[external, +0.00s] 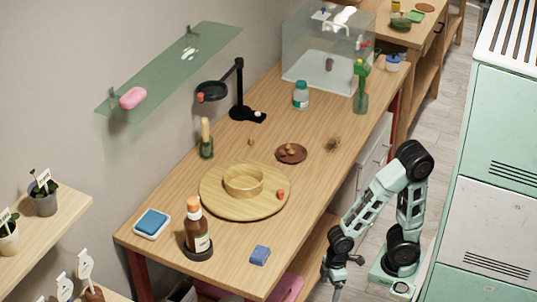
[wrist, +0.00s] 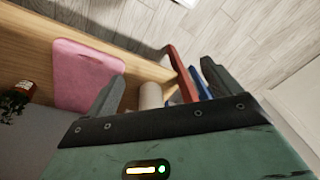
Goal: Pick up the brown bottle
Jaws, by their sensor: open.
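The brown bottle (external: 197,228) has an orange cap and a pale label. It stands upright in a dark round holder (external: 198,253) near the front left corner of the wooden table. My gripper (external: 338,280) is low beside the table's right side, well away from the bottle and below the tabletop. In the wrist view my gripper (wrist: 165,84) is open, with nothing between its fingers. I cannot identify the brown bottle in the wrist view.
Near the bottle are a blue sponge on a white dish (external: 152,223), a round wooden board (external: 215,205) with a ring, and a blue block (external: 260,255). A glass shelf (external: 180,65) hangs above the table's left side. The wrist view shows a pink board (wrist: 85,75) on a lower shelf.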

